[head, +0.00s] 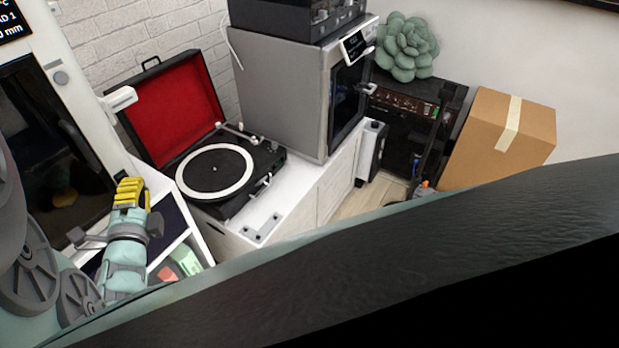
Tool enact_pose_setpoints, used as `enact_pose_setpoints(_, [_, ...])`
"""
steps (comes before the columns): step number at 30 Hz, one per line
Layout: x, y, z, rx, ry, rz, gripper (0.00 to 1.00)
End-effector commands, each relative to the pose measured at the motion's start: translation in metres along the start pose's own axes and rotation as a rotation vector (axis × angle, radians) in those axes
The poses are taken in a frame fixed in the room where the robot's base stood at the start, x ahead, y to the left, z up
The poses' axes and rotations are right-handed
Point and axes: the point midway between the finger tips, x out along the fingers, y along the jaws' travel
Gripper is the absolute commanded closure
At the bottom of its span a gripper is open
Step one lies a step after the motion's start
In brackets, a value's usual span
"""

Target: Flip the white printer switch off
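The white printer (72,38) stands at the left edge, cut off by the frame.
A turntable (215,172) with an open red-lined lid sits on a white cabinet (285,205) right of my gripper. A grey printer-like machine (285,90) stands behind it. A cardboard box (500,140) is further right. A shelf with small items lies below my gripper.

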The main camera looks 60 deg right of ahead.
Motion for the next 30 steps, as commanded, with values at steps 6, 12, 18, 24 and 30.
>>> enact_pose_setpoints(6, [0.007,-0.001,0.008,0.000,-0.002,-0.003,1.00])
enact_pose_setpoints(12, [0.008,-0.001,0.009,0.000,-0.002,-0.002,1.00])
enact_pose_setpoints(18, [0.008,-0.002,0.009,-0.005,-0.001,0.003,1.00])
enact_pose_setpoints(24, [0.015,-0.011,0.013,-0.087,0.006,0.087,1.00])
enact_pose_setpoints(30, [0.014,-0.005,0.014,-0.139,0.002,0.136,1.00])
